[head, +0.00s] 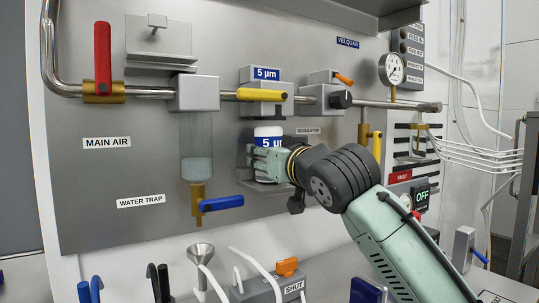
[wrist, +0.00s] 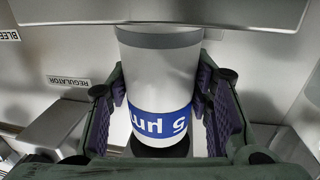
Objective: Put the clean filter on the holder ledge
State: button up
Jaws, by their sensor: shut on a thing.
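The clean filter is a white cylinder (head: 268,131) with a blue "5 µm" band, upright below the filter head (head: 263,100) that carries a matching "5 µm" label. In the wrist view the filter (wrist: 160,85) stands between the two purple-padded fingers. My gripper (head: 268,160) is shut on it from the right side; the wrist view shows the gripper (wrist: 160,115) with a finger on each side. The holder ledge (head: 248,187) is a grey plate under the filter, partly hidden by my gripper. Whether the filter's base touches it I cannot tell.
A yellow-handled valve (head: 258,95) sits just above the filter. The clear water trap bowl (head: 196,150) with a blue-handled drain (head: 222,203) is at left. The regulator label (head: 308,131) and another yellow handle (head: 377,146) are at right, near my wrist.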

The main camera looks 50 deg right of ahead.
jog(key=shift+f, duration=0.15)
jog(key=o, duration=1.4)
jog(key=shift+c, duration=0.2)
jog(key=shift+r, duration=0.25)
jog(key=b+v, duration=0.1)
jog(key=v, duration=1.1)
jog(key=shift+b, duration=0.4)
jog(key=shift+s, duration=0.1)
